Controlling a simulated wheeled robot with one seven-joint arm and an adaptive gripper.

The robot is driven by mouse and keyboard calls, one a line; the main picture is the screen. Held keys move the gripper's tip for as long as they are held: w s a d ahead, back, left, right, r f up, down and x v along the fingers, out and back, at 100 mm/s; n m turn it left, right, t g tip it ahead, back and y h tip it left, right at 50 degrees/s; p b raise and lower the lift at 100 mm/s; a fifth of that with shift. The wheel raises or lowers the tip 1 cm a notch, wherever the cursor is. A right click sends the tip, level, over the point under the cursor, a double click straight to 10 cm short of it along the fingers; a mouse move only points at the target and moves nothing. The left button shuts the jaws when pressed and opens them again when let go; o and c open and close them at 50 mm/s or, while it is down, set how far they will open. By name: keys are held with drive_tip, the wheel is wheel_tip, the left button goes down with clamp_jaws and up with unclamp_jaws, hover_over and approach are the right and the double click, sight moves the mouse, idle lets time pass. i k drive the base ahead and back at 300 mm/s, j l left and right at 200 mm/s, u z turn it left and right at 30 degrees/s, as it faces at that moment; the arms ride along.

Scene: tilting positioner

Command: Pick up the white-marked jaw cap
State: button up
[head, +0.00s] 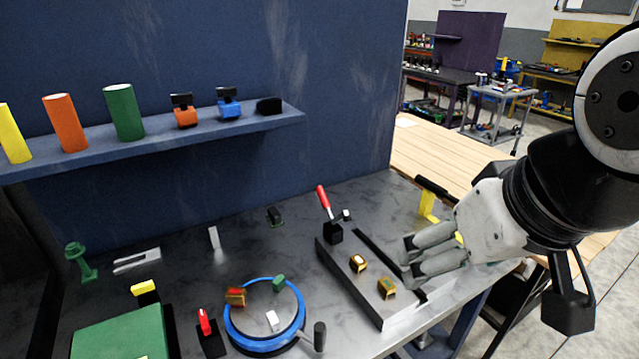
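Two small gold-brown caps sit on the grey slotted block (397,318) on the bench. The rear one (358,263) shows a pale, whitish patch on top and looks like the white-marked jaw cap. The front one (387,287) has a more orange top. My gripper (408,258) reaches in from the right, its fingertips to the right of both caps and apart from them. Its two fingers look spread with a gap between them, and nothing shows held. The far side of the fingers is hidden.
A red-handled clamp (324,200) stands behind the caps. A blue-rimmed round table (233,333) with small coloured blocks and a black handle (319,335) is to the left. A yellow bracket (427,204) stands behind my gripper. A blue shelf (160,141) holds cylinders and other parts.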

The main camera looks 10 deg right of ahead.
sight(357, 262)
drive_tip(key=i+l+u, duration=0.2)
drive_tip(key=i+l, duration=0.2)
drive_tip(key=k, duration=0.6)
drive_tip(key=i+j+z, duration=0.15)
drive_tip(key=z, duration=0.2)
drive_tip(key=i+j+z, duration=0.2)
drive_tip(key=z, duration=0.15)
drive_tip(key=i+j+z, duration=0.15)
drive_tip(key=z, duration=0.25)
drive_tip(key=j, duration=0.1)
